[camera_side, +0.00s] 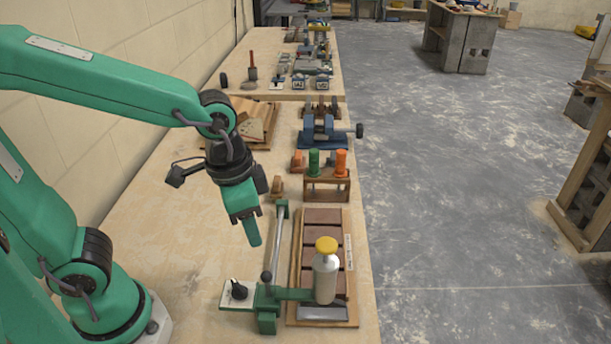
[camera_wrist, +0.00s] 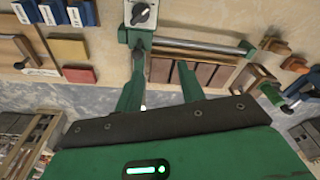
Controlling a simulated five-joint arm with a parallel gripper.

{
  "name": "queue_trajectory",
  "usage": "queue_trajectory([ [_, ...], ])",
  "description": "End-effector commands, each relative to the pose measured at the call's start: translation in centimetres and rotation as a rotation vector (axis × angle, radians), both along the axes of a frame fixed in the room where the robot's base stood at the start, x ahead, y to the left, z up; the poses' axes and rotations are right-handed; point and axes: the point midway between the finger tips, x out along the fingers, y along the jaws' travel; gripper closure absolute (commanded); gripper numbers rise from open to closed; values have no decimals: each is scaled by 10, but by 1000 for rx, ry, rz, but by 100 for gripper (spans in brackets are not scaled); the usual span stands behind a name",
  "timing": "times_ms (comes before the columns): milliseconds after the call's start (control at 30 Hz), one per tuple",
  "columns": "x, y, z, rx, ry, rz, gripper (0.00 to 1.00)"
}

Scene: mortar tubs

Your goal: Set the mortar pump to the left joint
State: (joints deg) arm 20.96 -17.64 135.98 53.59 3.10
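The mortar pump (camera_side: 325,282) is a grey bottle with a yellow cap. It stands upright on a green bracket (camera_side: 292,293) over the near end of a brick panel. A black dial (camera_side: 238,291) sits on a white plate left of the bracket; the dial also shows at the top of the wrist view (camera_wrist: 140,13). A silver rail (camera_side: 280,237) runs along the panel's left side. My gripper (camera_side: 253,238) hangs left of the rail, apart from the pump. In the wrist view its green fingers (camera_wrist: 160,80) are spread and empty. The bottle cannot be made out there.
The brick panel (camera_side: 322,216) lies on a wooden board. Beyond it stand a wooden rack (camera_side: 327,187) with green and orange pieces, and a blue vise (camera_side: 325,132). Bare bench (camera_side: 190,235) lies to the left; the bench edge is close on the right.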

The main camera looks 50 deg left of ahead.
Motion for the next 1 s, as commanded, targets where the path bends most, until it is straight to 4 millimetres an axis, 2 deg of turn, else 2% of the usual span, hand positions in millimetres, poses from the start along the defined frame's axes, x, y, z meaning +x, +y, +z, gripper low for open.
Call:
queue_trajectory([
  [100,-2,-19,-15,27,60,-79,61],
  [333,-5,-39,-30,58,120,-160,61],
  [767,-6,-41,-38,62,128,-170,61],
  [1000,-7,-41,-59,64,131,-169,61],
])
